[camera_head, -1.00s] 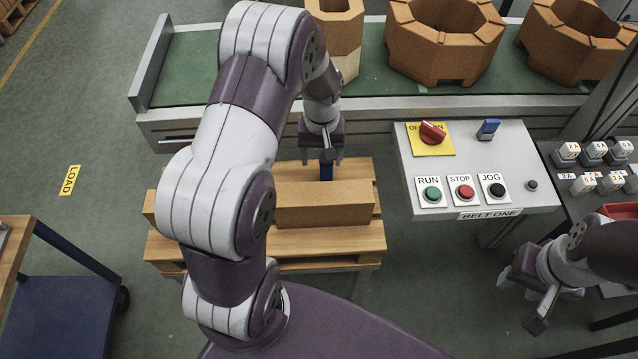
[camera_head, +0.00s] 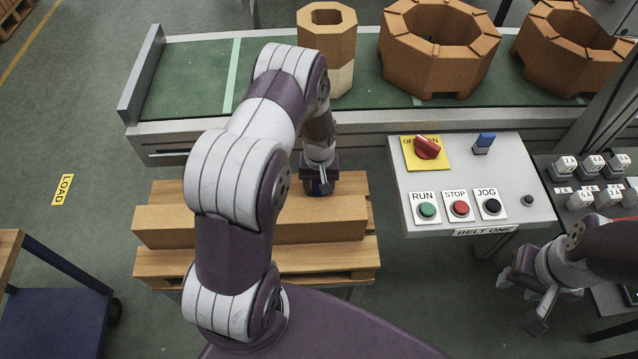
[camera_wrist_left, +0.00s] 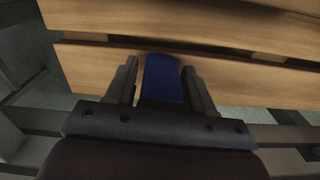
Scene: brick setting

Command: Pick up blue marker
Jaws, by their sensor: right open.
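The blue marker (camera_wrist_left: 163,80) shows in the left wrist view between the two fingers of my left gripper (camera_wrist_left: 163,88), over the wooden slats. In the head view a bit of its blue (camera_head: 321,187) shows under my left gripper (camera_head: 320,183), at the pallet's right part behind the long brick. The fingers lie close along both sides of the marker; I cannot tell whether they press on it. The marker's lower part is hidden. My right gripper (camera_head: 527,299) is open and empty at the lower right, well away from the marker.
A long brick (camera_head: 310,231) lies on the wooden pallet (camera_head: 330,262) in front of the marker. A control panel (camera_head: 450,165) with buttons, a red knob and a blue switch stands to the right. Behind is a green conveyor (camera_head: 190,80) with octagonal brick pieces (camera_head: 440,55).

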